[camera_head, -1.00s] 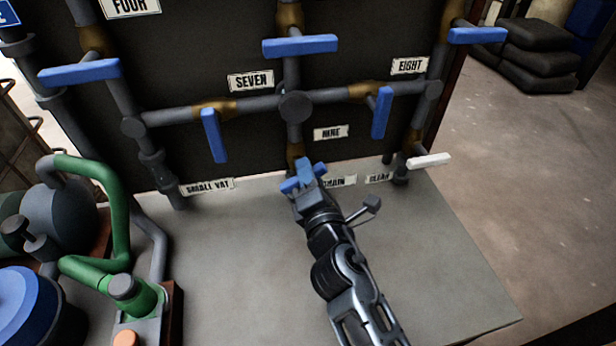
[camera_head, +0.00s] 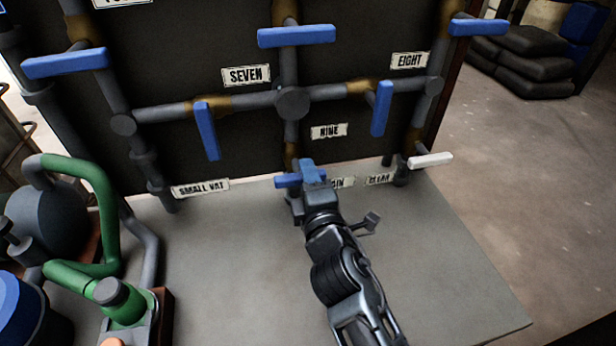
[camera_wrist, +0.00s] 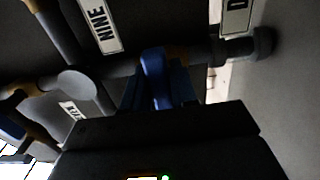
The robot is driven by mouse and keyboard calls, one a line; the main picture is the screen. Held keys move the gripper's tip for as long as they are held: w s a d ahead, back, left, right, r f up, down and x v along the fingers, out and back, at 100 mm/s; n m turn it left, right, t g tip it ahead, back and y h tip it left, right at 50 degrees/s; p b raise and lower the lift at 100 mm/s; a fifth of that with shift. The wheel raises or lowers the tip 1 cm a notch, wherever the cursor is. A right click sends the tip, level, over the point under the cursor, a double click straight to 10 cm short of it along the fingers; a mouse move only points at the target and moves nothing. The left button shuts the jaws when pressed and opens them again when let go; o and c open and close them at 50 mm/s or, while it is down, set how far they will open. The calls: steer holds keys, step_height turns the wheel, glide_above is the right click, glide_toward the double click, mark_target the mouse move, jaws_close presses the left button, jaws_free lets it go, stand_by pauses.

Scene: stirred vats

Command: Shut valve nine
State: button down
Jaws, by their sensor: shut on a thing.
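Valve nine's blue handle (camera_head: 287,181) is below the NINE label (camera_head: 328,131), low on the middle pipe of the dark panel. It lies roughly crosswise to its pipe. My gripper (camera_head: 312,174) is shut on this handle and hides its middle and right part in the head view. In the wrist view the blue handle (camera_wrist: 154,72) stands between my gripper's jaws (camera_wrist: 157,98), across the pipe, near the NINE label (camera_wrist: 100,22).
Blue handles of other valves surround it: one left under SEVEN (camera_head: 207,131), one right under EIGHT (camera_head: 381,108), one above (camera_head: 296,36). A white handle (camera_head: 430,160) is at lower right. Green pipework (camera_head: 95,190) stands left. The grey bench top (camera_head: 230,250) is mostly clear.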

stand_by(0.3)
steer(key=c, duration=1)
jaws_free()
steer(key=shift+s, duration=0.1)
steer(key=v, duration=0.7)
steer(key=shift+s+d, duration=0.15)
steer(key=shift+s, duration=0.15)
